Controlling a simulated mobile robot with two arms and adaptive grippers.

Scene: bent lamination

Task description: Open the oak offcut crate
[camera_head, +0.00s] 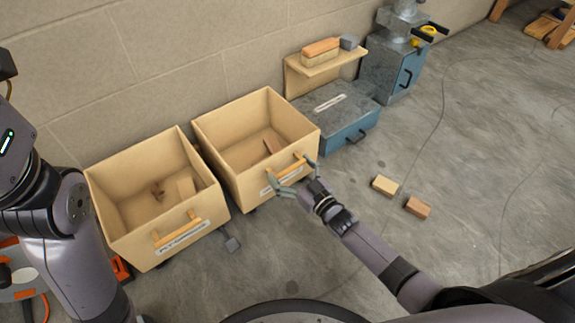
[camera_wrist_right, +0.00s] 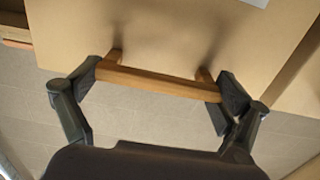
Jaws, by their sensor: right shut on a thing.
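Two light wooden crates with open tops stand against the wall. The right-hand crate (camera_head: 235,150) holds a small brown block (camera_head: 271,146). Its front label (camera_head: 268,190) is partly covered and unreadable, so I cannot confirm it as the oak one. My right gripper (camera_head: 291,170) is shut on this crate's wooden bar handle (camera_wrist_right: 155,82), one finger at each end in the right wrist view. The left-hand crate (camera_head: 120,225) has a label that seems to start with "PLY" and holds a few offcuts. My left arm is at the left edge; its gripper is out of sight.
A blue metal box (camera_head: 350,135) stands right of the crates, below a small wooden shelf (camera_head: 325,70) bearing a brush-like block. Two small wood blocks (camera_head: 385,185) (camera_head: 418,207) lie on the concrete floor. A thin cable crosses the floor at right. Floor before the crates is mostly clear.

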